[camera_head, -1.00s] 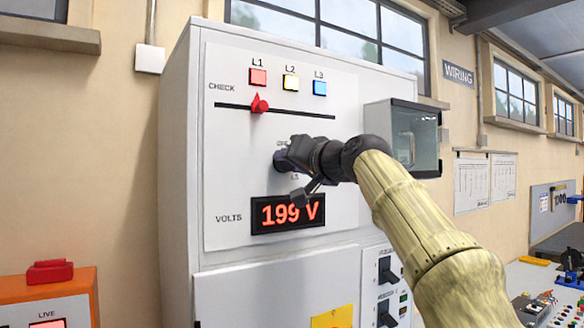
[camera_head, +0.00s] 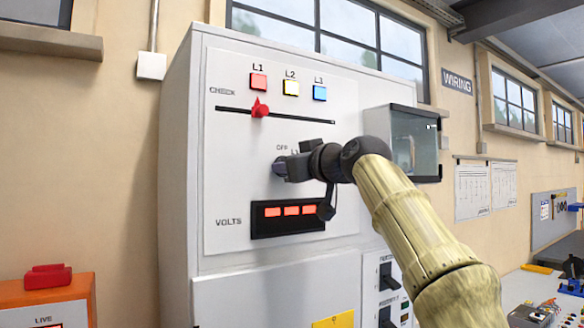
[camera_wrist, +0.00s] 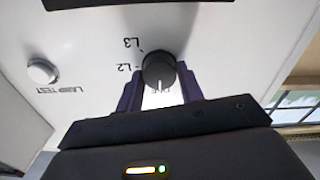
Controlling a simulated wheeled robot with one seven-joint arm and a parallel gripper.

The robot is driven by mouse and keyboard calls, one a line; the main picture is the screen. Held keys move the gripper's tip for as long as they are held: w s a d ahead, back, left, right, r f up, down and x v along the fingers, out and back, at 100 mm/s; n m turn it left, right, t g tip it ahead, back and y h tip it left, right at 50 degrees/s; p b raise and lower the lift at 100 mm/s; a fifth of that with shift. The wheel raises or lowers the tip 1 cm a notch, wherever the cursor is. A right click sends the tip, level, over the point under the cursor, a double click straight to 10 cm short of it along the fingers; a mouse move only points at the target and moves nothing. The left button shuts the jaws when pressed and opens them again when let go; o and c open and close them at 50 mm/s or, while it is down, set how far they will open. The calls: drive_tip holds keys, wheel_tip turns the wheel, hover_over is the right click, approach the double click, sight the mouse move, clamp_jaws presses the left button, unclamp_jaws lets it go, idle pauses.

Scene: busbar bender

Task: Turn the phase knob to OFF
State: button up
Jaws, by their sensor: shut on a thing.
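The phase knob (camera_wrist: 158,68) is a round black knob on the grey cabinet's white panel. My gripper (camera_wrist: 160,80) is shut on it, with a purple finger on either side. In the head view my gripper (camera_head: 281,167) covers most of the knob. In the upside-down wrist view the knob's white pointer line points down, towards the partly hidden OFF label (camera_wrist: 147,90). The L2 and L3 labels (camera_wrist: 131,42) lie to the left and upper left. In the head view the OFF label (camera_head: 282,147) is above the knob. The volts display (camera_head: 290,211) shows red dashes.
A lamp test button (camera_wrist: 42,71) shows in the wrist view. A glass-fronted box (camera_head: 412,145) juts out at the cabinet's right.

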drive_tip(key=shift+f, duration=0.1)
idle(0.3)
drive_tip(key=o, duration=1)
drive_tip(key=shift+w, duration=0.1)
drive_tip(key=shift+s+d, duration=0.1)
drive_tip(key=shift+s, duration=0.1)
drive_tip(key=b+v, duration=0.8)
drive_tip(key=v, duration=0.9)
drive_tip(key=shift+d, duration=0.1)
